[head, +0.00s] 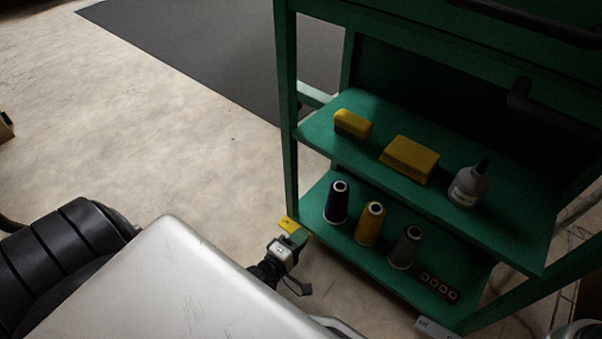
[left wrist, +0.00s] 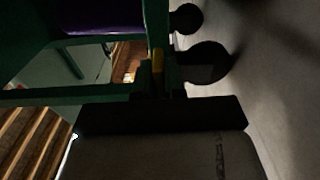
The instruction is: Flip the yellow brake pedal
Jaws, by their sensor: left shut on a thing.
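The yellow brake pedal (head: 289,225) shows as a small yellow piece at the lower left corner of the green cart, by the foot of its near left post. My left gripper (head: 291,241) reaches it from below, and its fingers are shut on it. In the left wrist view a narrow yellow strip of the pedal (left wrist: 158,59) shows between the dark fingers; the rest of it is hidden. My right gripper is not in view.
The green cart (head: 289,150) has an upper shelf with yellow items and a grey bottle (head: 468,186), and a lower shelf with thread cones (head: 369,223). Dark casters (left wrist: 205,62) stand close beside my left gripper.

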